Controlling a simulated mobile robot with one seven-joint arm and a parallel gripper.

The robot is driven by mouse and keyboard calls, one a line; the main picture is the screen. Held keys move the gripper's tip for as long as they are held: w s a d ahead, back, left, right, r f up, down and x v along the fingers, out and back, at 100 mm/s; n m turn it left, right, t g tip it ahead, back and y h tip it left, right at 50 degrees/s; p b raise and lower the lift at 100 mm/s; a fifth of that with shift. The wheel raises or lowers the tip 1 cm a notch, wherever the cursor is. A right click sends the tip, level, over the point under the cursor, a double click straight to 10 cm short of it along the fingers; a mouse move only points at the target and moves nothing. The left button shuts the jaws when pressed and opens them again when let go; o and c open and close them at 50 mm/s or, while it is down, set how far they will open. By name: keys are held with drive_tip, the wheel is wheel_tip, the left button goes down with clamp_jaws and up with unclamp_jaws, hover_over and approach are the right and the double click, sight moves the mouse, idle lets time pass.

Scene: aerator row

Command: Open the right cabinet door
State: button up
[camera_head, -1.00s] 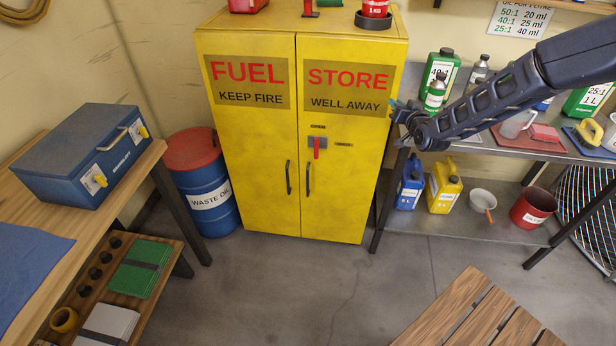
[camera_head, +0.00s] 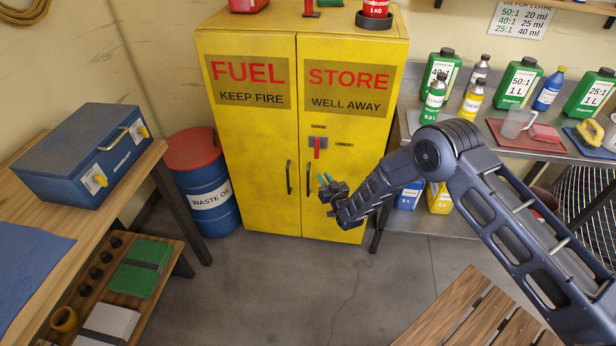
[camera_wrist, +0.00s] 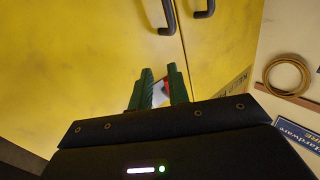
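The yellow cabinet has two doors, both closed. The right door (camera_head: 345,215) reads "STORE WELL AWAY" and has a dark vertical handle (camera_head: 309,178) near the middle seam. A red lever (camera_head: 317,143) on a grey plate hangs downward above that handle. My gripper (camera_head: 326,179) is in front of the right door, just right of its handle in the head view. In the wrist view my gripper (camera_wrist: 160,70) has its green fingers apart, with nothing held. The right door's handle (camera_wrist: 163,18) shows beyond the fingertips, apart from them. The red lever shows partly between the fingers.
The left door has its own handle (camera_head: 289,177). A waste oil drum (camera_head: 208,205) stands left of the cabinet. A metal shelf table (camera_head: 465,140) with bottles stands right. A wooden slatted surface (camera_head: 455,315) is at the front right. Floor before the cabinet is clear.

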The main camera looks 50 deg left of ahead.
wheel_tip(320, 180, down, 6)
drive_tip(key=s+n, duration=0.1)
drive_tip(key=s, duration=0.2)
drive_tip(key=x, duration=1)
drive_tip(key=shift+a+g, duration=0.3)
drive_tip(key=shift+w+f, duration=0.1)
drive_tip(key=shift+c, duration=0.3)
clamp_jaws()
